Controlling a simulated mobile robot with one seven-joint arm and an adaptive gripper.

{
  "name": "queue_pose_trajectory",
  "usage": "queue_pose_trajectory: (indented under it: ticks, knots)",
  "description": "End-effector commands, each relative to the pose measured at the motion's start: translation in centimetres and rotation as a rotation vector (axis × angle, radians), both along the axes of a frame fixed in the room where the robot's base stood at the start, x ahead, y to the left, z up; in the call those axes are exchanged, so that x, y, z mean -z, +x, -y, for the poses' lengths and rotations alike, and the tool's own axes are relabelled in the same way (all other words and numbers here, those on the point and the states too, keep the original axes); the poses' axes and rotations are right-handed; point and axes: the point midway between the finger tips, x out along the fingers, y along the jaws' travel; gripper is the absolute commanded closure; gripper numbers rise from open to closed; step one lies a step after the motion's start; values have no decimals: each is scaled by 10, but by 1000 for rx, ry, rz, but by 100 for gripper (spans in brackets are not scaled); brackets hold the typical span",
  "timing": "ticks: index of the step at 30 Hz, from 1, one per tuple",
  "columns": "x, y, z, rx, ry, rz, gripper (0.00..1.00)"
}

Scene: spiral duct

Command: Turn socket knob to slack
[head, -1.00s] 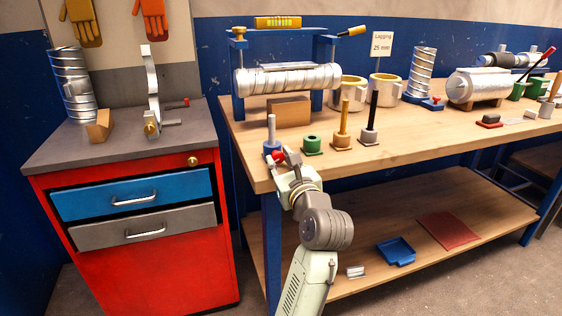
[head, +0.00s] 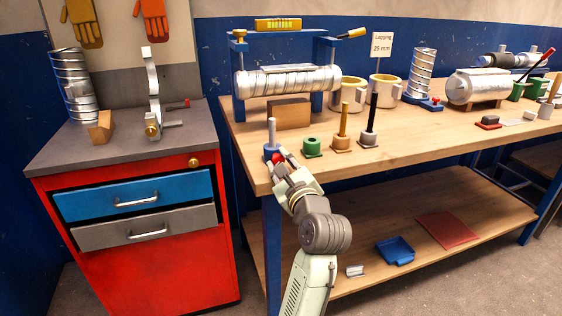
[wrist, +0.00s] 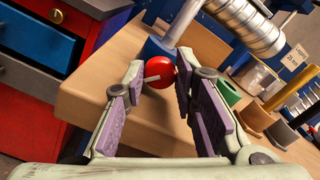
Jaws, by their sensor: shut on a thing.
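The socket is a blue block (head: 271,151) with an upright grey post (head: 272,131), at the front left corner of the workbench. A round red knob (wrist: 161,71) sits on its near side, with a short pale bar beside it in the wrist view. My gripper (wrist: 160,74) has one finger on each side of the knob and is shut on it. In the head view the knob (head: 277,158) is partly hidden by my gripper (head: 282,160). The knob's turn marking is not readable.
A green ring (head: 312,146), a post with a tan base (head: 342,141) and a black post (head: 372,115) stand to the right on the workbench (head: 430,143). The red cabinet (head: 150,260) stands to the left across a gap.

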Motion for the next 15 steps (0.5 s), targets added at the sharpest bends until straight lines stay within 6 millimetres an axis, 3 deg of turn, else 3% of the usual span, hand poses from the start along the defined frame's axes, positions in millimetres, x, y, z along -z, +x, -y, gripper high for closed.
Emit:
queue_pose_trajectory:
  ticks: [15]
  knots:
    - [0,0,-1,0,-165,53,100]
